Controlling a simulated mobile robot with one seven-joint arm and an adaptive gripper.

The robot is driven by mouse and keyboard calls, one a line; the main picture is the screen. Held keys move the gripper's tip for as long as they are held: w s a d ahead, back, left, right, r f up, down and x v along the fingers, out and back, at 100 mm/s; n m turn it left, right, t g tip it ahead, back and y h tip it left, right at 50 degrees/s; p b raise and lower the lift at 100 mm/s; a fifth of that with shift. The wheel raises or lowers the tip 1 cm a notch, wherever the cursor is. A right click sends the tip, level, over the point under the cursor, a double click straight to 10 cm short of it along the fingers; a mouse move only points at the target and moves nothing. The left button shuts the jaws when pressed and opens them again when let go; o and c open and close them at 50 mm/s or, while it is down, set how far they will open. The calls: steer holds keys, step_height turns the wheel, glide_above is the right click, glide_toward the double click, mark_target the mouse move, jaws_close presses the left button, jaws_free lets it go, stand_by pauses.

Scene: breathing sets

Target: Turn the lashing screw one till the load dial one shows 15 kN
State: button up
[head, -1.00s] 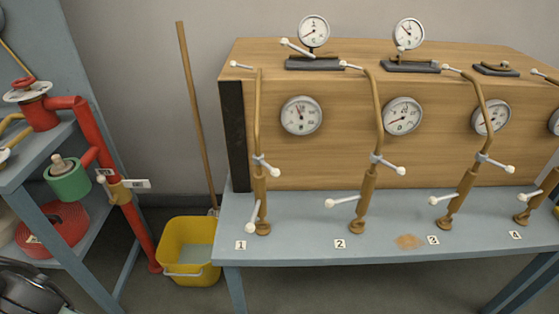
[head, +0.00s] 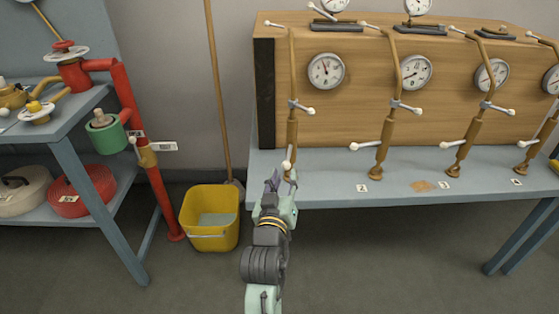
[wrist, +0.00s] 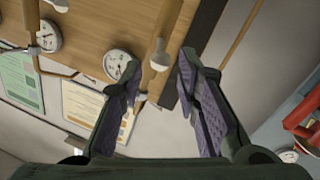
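Lashing screw one (head: 293,135) is the leftmost brown upright rod on the bench, with white-knobbed cross handles. Its lower knob (head: 287,164) is just above my gripper (head: 281,181), which hides the screw's foot. Load dial one (head: 326,70) is the round white gauge right of that rod; its needle points up and slightly left, its figures too small to read. In the wrist view my gripper (wrist: 158,72) is open, fingers apart. A brown rod and white knob (wrist: 159,58) show between and beyond the fingertips; I see no grip on them. A dial (wrist: 117,64) lies left of them.
More lashing screws (head: 387,135) and dials (head: 416,71) stand to the right along the bench (head: 320,188). A yellow bucket (head: 210,232) with a leaning pole (head: 217,90) is to the left. A shelf with red pipework (head: 137,140) is farther left. Floor in front is clear.

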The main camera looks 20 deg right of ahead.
mark_target(291, 146)
steer(key=p+x, duration=0.2)
steer(key=x, duration=0.8)
steer(key=shift+w+r, duration=0.15)
steer(key=shift+w, duration=0.1)
steer(key=shift+c, duration=0.2)
jaws_close()
